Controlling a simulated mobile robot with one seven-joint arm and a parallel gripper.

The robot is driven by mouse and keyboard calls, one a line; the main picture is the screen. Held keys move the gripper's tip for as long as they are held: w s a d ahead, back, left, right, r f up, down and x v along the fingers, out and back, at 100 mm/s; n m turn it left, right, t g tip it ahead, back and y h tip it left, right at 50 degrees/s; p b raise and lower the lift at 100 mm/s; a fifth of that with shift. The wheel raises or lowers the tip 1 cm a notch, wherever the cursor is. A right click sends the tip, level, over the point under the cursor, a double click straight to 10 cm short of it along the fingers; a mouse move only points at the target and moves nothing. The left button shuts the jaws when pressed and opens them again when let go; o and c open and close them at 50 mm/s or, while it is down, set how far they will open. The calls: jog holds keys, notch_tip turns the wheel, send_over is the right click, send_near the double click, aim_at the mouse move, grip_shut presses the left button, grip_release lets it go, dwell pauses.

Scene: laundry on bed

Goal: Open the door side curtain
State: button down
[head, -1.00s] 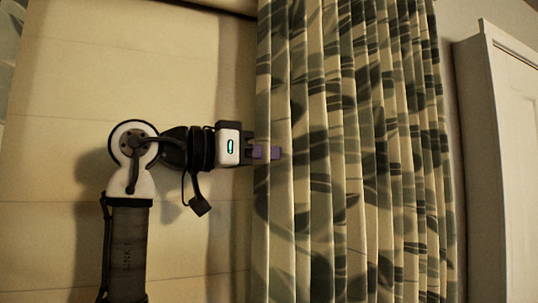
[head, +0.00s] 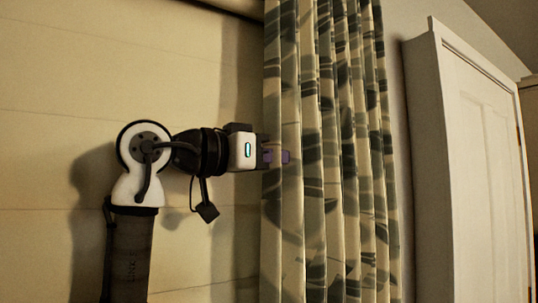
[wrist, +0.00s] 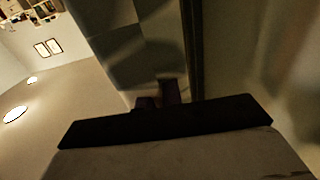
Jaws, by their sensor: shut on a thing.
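The curtain (head: 345,160) has a pale ground with a grey-green leaf pattern. It hangs in tight vertical folds in the head view, right of a cream panelled surface. My gripper (head: 281,157) is at the curtain's left edge, about halfway up the picture, and is shut on that edge. The purple fingertips show against the fabric. In the wrist view the fingers (wrist: 160,96) are dark and partly hidden behind the gripper body, with the curtain cloth (wrist: 135,50) rising just beyond them.
A cream panelled surface (head: 90,60) fills the left side behind my arm. A white door or cabinet (head: 480,170) stands right of the curtain, with a strip of bare wall between. The wrist view shows ceiling lights (wrist: 15,114) and distant shelves (wrist: 30,12).

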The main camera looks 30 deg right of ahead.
jog(key=d, duration=0.8)
jog(key=shift+w+d, duration=0.15)
jog(key=shift+d, duration=0.15)
jog(key=shift+r, duration=0.1)
jog(key=c, duration=1.6)
grip_release()
jog(key=shift+o, duration=0.2)
jog(key=a+b, duration=0.4)
jog(key=a, duration=1)
jog(key=shift+s, duration=0.25)
jog(key=shift+d, duration=0.1)
